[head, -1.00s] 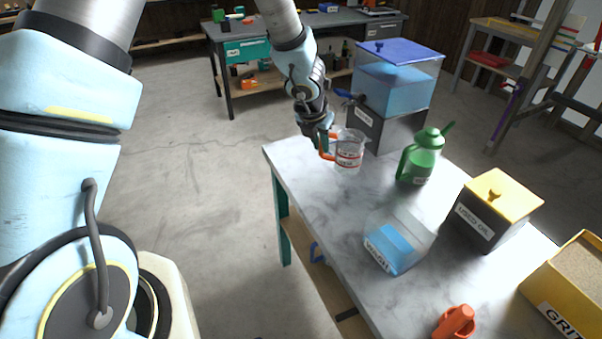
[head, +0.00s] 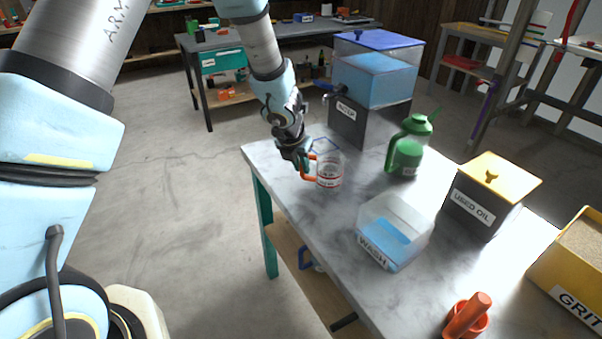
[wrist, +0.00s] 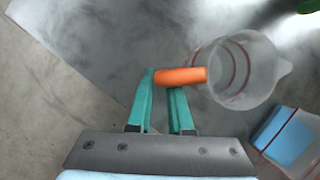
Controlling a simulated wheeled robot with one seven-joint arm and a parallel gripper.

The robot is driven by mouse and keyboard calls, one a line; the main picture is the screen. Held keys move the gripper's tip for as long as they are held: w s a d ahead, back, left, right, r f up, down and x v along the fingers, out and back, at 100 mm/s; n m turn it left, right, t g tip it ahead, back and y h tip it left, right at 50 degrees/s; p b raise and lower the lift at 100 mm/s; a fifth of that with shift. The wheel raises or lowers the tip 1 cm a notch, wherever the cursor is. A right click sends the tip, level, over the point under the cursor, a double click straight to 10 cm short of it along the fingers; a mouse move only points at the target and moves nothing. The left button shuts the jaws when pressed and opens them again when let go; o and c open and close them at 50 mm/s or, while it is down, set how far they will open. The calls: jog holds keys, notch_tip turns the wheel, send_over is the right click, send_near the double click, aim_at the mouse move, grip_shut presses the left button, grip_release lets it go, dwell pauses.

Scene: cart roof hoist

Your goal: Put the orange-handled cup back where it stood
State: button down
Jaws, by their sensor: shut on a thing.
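The clear cup (head: 330,171) with red markings and an orange handle (head: 308,168) is near the far left end of the marble-topped table. It looks upright. My gripper (head: 303,163) is to its left, shut on the handle. In the wrist view the teal fingers (wrist: 163,84) pinch the orange handle (wrist: 190,76), and the cup (wrist: 236,85) extends to the right. I cannot tell whether its base touches the table. A thin blue outline (head: 326,145) is on the tabletop just behind the cup, partly hidden.
The water dispenser (head: 356,122) stands behind the cup, with its blue tap toward my arm. A green pitcher (head: 406,153) is to the right. The WASH bin (head: 372,253) is nearer, then the USED OIL box (head: 473,212), GRIT box (head: 577,293) and a red-orange tool (head: 467,318).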

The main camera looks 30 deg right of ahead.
jog(key=shift+f, duration=0.15)
jog(key=c, duration=1.3)
grip_release()
jog(key=shift+f, duration=0.1)
jog(key=o, duration=0.5)
jog(key=shift+c, duration=0.2)
